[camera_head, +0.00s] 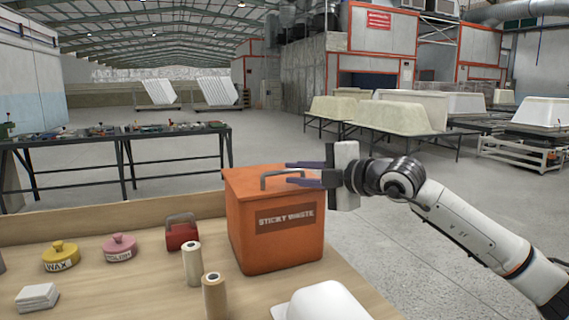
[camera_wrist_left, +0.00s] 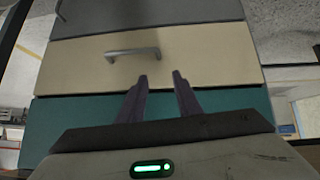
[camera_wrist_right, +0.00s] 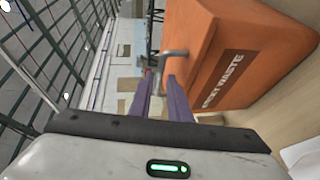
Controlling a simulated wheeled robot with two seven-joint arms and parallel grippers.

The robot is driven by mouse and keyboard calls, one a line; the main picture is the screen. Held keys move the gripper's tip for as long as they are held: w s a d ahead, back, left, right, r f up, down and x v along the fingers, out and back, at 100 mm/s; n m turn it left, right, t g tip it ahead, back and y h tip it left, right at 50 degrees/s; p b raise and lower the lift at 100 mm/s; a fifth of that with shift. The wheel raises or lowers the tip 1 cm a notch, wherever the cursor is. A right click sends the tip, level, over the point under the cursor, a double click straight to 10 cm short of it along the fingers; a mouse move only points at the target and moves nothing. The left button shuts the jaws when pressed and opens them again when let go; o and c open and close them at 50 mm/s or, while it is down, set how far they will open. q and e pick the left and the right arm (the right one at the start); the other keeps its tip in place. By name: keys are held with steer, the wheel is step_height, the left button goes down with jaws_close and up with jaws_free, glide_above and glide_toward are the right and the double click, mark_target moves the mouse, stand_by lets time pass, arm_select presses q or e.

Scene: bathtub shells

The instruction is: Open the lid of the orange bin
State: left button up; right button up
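The orange bin (camera_head: 275,238), labelled "STICKY WASTE", stands upright on the wooden table, its lid (camera_head: 240,180) down. A grey handle (camera_head: 283,175) rises from the lid. My right gripper (camera_head: 288,173) is at the handle, with its fingers pointing left and spread apart. In the right wrist view the handle (camera_wrist_right: 172,54) lies at the tips of the open fingers, and the bin (camera_wrist_right: 245,50) is to the right. I cannot tell whether a finger touches it. My left gripper (camera_wrist_left: 160,78) is open and empty, in front of a beige drawer with a grey handle (camera_wrist_left: 133,53).
The tan rolls stand close to the bin's left side.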

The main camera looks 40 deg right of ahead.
mark_target(286, 173)
steer(key=shift+p+x, duration=0.45)
steer(key=shift+x, duration=1.7)
jaws_close()
